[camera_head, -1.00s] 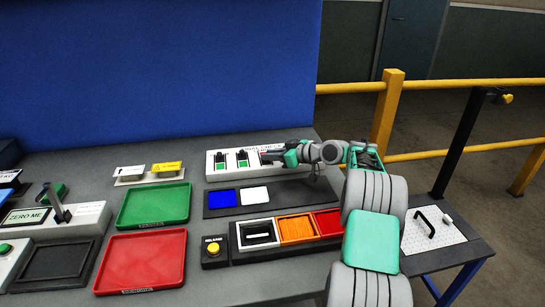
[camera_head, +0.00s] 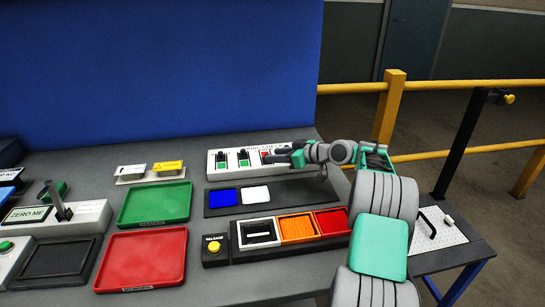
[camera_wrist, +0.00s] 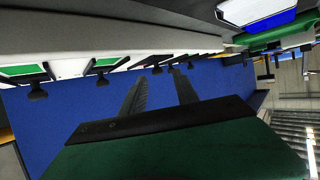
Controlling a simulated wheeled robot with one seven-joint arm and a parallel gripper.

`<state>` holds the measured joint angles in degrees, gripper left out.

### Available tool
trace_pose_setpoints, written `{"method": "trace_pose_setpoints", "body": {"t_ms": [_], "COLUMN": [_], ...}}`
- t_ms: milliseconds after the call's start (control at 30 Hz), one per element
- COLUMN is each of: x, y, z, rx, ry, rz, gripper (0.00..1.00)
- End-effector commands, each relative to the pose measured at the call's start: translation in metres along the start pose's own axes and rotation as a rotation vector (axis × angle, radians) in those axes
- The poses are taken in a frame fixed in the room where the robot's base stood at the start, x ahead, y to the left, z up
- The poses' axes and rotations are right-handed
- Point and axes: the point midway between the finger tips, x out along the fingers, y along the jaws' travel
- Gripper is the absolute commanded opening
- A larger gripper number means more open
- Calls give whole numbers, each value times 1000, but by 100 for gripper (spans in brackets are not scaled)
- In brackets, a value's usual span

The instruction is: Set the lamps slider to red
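A white slider panel (camera_head: 213,163) stands at the back of the bench, its label partly hidden by my arm. Two black slider handles show on it, the left one (camera_head: 221,156) and the middle one (camera_head: 243,155), each above a green patch. A red patch (camera_head: 266,153) shows at the right, beside my gripper (camera_head: 272,159). Which slider is the lamps one is too small to read. The gripper is at the panel's right part, and my arm hides the rest there.
In front of the panel lies a dark mat with blue (camera_head: 222,197) and white (camera_head: 255,194) squares. A fixture with white, orange (camera_head: 297,228) and red bins is nearer. Green (camera_head: 155,204) and red (camera_head: 142,258) trays lie left. A blue partition (camera_head: 160,70) rises behind.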

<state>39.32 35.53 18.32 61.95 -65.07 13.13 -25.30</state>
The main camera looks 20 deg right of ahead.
Motion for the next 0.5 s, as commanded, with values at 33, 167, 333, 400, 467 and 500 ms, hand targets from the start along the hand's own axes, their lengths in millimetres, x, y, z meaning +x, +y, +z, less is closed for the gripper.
{"method": "trace_pose_setpoints", "body": {"t_ms": [33, 167, 333, 400, 467, 500], "x": [-12, -38, -55, -56, -56, -56], "y": [2, 1, 0, -1, -1, -1], "z": [1, 2, 1, 1, 1, 1], "rx": [0, 1, 2, 2, 2, 2], "ry": [0, 0, 0, 0, 0, 0], "rz": [5, 2, -1, -1, -2, -1], "gripper": [36, 36, 36, 36, 36, 36]}}
